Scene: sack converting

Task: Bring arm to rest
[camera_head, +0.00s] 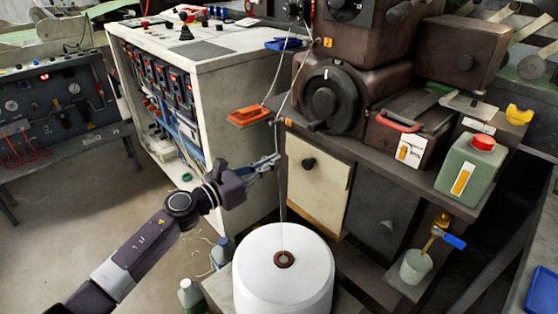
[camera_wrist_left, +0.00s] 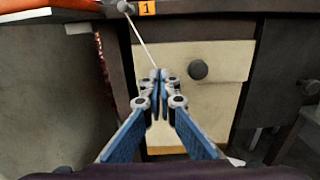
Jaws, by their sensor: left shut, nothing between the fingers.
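My left arm comes in from the lower left in the head view. Its gripper (camera_head: 274,158) is in front of the cream cabinet door (camera_head: 312,187) of the machine. In the left wrist view the two blue-and-grey fingers (camera_wrist_left: 160,76) are shut with their tips together and nothing between them. A thin white thread passes close by the fingertips in both views. I cannot tell whether it touches them. Below and right of the gripper stands a large white thread cone (camera_head: 284,268) with a brown core. My right gripper is not in view.
A white control cabinet (camera_head: 224,82) stands behind the arm. An orange tray (camera_head: 249,116) is just above the gripper. A green jug with a red cap (camera_head: 470,168) stands on the machine's bench at right. Bottles (camera_head: 192,297) stand on the floor. Open floor lies left of the arm.

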